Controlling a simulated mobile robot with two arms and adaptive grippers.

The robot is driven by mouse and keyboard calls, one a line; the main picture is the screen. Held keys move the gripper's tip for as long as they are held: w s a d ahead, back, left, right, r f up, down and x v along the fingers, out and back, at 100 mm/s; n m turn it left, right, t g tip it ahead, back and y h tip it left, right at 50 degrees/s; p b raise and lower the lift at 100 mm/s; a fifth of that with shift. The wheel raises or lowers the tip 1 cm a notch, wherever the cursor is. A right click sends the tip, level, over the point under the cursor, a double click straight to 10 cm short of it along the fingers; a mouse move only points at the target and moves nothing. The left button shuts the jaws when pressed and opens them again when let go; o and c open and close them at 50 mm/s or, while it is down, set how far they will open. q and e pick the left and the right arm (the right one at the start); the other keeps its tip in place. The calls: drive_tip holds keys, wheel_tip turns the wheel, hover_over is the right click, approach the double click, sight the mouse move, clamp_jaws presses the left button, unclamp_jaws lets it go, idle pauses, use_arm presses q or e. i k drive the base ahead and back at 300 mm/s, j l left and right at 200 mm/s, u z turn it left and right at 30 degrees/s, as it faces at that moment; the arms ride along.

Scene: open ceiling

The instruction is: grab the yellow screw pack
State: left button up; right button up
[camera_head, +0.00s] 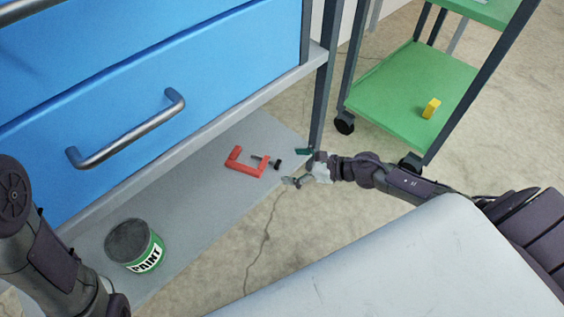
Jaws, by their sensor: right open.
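A small yellow pack (431,108), likely the screw pack, stands on the lower green shelf of a cart at the upper right. My right gripper (293,166) is open and empty, left of and below that shelf. It is beside a red clamp, with a visible gap to it, and well apart from the yellow pack. My left arm shows at the lower left edge, but its gripper is not in the picture.
The red clamp (240,164) and a green paint can (140,247) rest on the grey lower shelf (195,205) under a blue drawer cabinet (150,70). The green cart shelf (385,95) has dark posts and casters. Bare cracked floor (270,240) lies in front.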

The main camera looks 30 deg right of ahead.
sight(431, 109)
drive_tip(key=k+l, duration=0.35)
drive_tip(key=l, duration=0.15)
drive_tip(key=k+l, duration=0.4)
drive_tip(key=l, duration=0.1)
